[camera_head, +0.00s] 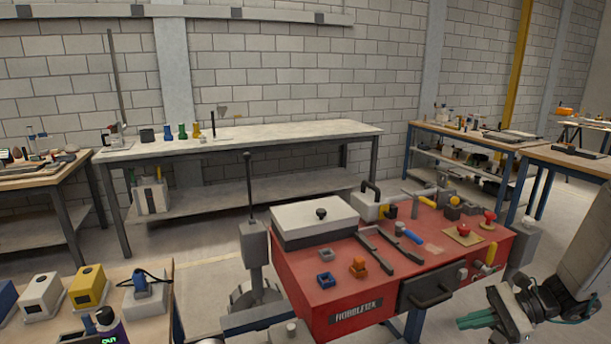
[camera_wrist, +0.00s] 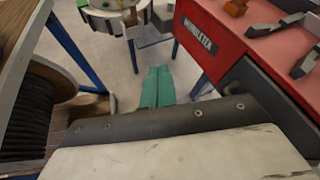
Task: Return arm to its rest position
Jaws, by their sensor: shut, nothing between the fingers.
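My gripper (camera_head: 462,323) shows at the lower right of the head view, its green fingers together and pointing left. It is empty and hangs in front of the red cart's right end, apart from it. In the wrist view the green fingers (camera_wrist: 157,85) lie side by side, above bare floor, left of the red cart. My arm comes in from the right edge of the head view.
The red cart (camera_head: 295,278) carries tools, a lidded box and a front handle. A workbench (camera_head: 262,136) stands by the wall. In the wrist view a dark cable spool (camera_wrist: 35,110) is at left, and a pale slab (camera_wrist: 190,155) fills the bottom.

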